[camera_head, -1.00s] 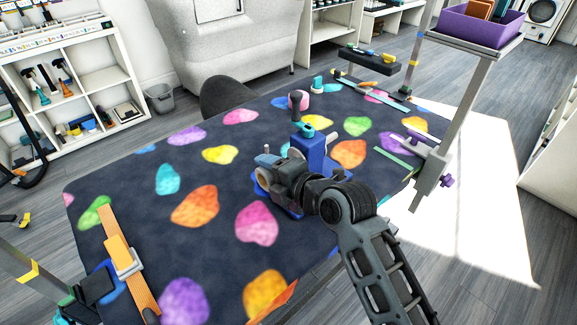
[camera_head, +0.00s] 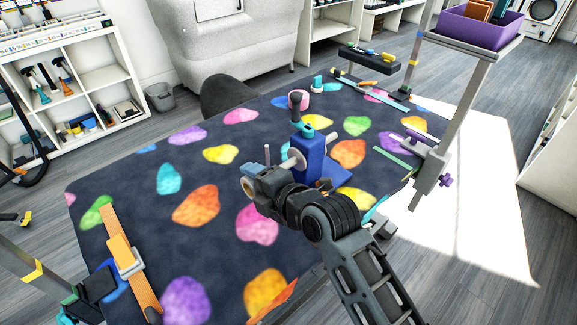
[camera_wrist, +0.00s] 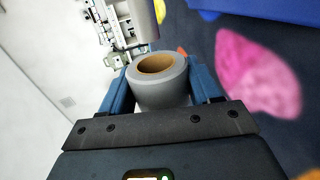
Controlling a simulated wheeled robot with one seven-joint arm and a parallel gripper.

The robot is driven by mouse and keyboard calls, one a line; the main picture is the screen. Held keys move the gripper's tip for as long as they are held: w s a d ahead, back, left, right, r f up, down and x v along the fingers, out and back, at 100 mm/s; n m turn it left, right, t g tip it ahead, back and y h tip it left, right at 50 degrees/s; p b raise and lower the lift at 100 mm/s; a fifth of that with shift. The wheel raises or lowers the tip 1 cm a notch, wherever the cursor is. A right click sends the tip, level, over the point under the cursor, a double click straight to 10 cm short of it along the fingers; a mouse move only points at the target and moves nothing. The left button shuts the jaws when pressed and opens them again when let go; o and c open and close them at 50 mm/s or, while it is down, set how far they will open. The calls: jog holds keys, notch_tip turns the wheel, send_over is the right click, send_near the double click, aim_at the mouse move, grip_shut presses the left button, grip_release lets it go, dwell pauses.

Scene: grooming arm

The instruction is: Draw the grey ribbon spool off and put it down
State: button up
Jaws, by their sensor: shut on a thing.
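The grey ribbon spool (camera_wrist: 163,90) is between the two blue fingers of my gripper (camera_wrist: 158,84) in the wrist view. Its brown core faces the camera, and no peg shows inside it. In the head view my gripper (camera_head: 262,178) is left of the blue stand (camera_head: 308,158), above the mat. The spool's tan core (camera_head: 248,187) shows at the gripper's tip, apart from the stand. A pale disc (camera_head: 297,158) shows on the stand's left side. My gripper hides part of the spool and stand base.
The dark mat (camera_head: 130,225) with coloured patches is bare left of the gripper. An orange strap (camera_head: 125,255) lies at the left edge. A post with a purple bin (camera_head: 478,25) stands at the right. A pink-topped item (camera_head: 298,101) is behind the stand.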

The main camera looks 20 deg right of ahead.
jog(key=shift+s+a, duration=0.15)
jog(key=shift+a, duration=0.35)
jog(key=shift+s+d, duration=0.2)
jog(key=shift+s, duration=1.8)
jog(key=shift+s+d, duration=0.2)
jog(key=shift+s, duration=1.8)
jog(key=shift+r, duration=0.15)
